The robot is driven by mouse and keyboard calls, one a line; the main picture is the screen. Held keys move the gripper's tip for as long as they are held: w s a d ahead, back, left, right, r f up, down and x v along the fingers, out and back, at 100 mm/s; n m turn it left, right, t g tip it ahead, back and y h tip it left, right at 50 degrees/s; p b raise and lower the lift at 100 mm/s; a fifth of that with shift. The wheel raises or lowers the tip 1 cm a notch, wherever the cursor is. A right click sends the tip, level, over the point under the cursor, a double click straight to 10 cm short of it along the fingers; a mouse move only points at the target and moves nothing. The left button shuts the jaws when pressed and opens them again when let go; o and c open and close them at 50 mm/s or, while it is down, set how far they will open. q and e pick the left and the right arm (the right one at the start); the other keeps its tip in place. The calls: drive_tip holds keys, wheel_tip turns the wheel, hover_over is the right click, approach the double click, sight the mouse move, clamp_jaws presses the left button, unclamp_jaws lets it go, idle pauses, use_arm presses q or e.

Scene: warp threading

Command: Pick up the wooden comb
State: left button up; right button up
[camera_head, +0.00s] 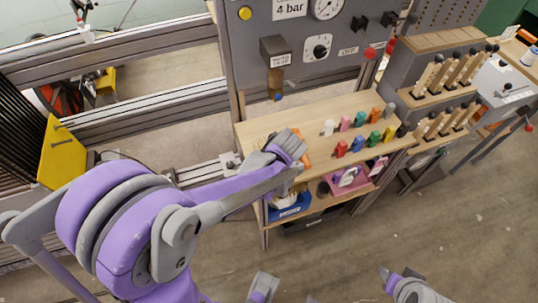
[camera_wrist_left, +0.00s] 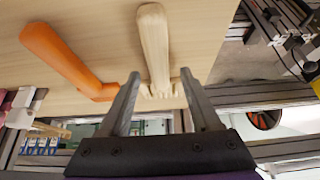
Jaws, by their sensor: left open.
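The wooden comb (camera_wrist_left: 154,45) is pale, with a long rounded handle and short teeth at its near end. In the left wrist view it lies on the light wooden tabletop (camera_wrist_left: 100,25). My left gripper (camera_wrist_left: 160,82) is open, one finger on each side of the toothed end, with gaps visible beside it. The comb is not held. In the head view my left gripper (camera_head: 290,147) is over the left part of the table (camera_head: 300,118), and I cannot make out the comb there.
An orange-handled tool (camera_wrist_left: 62,55) lies close left of the comb in the wrist view. Several coloured spools (camera_head: 358,145) stand on the table's right part. A grey control panel (camera_head: 300,55) rises behind. A lower shelf holds a blue bin (camera_head: 290,210) and a pink bin (camera_head: 350,180).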

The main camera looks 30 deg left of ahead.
use_arm(q)
drive_tip(key=shift+f, duration=0.2)
clamp_jaws()
idle(0.3)
